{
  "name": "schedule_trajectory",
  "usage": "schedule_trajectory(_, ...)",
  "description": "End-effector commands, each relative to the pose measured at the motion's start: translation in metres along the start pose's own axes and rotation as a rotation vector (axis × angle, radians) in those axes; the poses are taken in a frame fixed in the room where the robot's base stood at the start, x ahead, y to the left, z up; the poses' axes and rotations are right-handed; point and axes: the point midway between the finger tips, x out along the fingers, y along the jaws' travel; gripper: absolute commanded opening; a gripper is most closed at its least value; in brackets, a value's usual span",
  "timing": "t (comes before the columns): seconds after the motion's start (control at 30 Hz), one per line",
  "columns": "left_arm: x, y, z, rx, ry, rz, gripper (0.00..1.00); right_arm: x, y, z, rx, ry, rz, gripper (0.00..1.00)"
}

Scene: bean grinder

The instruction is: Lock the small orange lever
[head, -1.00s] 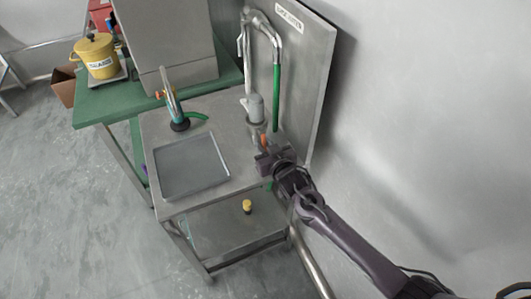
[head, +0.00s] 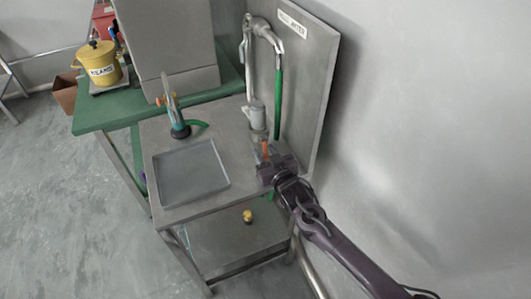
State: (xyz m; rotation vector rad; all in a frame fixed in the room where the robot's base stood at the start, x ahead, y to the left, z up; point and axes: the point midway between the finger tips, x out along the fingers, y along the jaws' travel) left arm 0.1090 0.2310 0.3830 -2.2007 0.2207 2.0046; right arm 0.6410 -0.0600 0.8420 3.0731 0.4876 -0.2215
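The small orange lever (head: 265,149) stands roughly upright at the right side of the steel table, below a grey cylindrical part (head: 257,116). My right gripper (head: 264,166) is right at the lever's lower part, coming in from the lower right. The fingers are small and partly hidden, so I cannot tell whether they touch the lever or how far apart they are. My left gripper is not in view.
The steel table (head: 232,196) has a square grey tray (head: 192,174) and an upright tool with a black base (head: 180,130). A steel panel (head: 309,80) stands behind the pipe with a green hose (head: 278,98). A yellow pot (head: 101,64) sits on the green table (head: 97,118).

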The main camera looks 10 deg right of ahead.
Motion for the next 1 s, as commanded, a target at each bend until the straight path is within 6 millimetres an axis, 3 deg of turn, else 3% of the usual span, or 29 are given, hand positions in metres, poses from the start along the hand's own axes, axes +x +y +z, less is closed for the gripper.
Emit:
schedule_trajectory(0.5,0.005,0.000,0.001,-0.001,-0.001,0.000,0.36,-0.070,0.000,0.002,0.000,-0.002,0.000,0.35)
schedule_trajectory(1.0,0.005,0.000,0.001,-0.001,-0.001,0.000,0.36,-0.075,0.000,0.000,0.000,0.000,0.000,0.35)
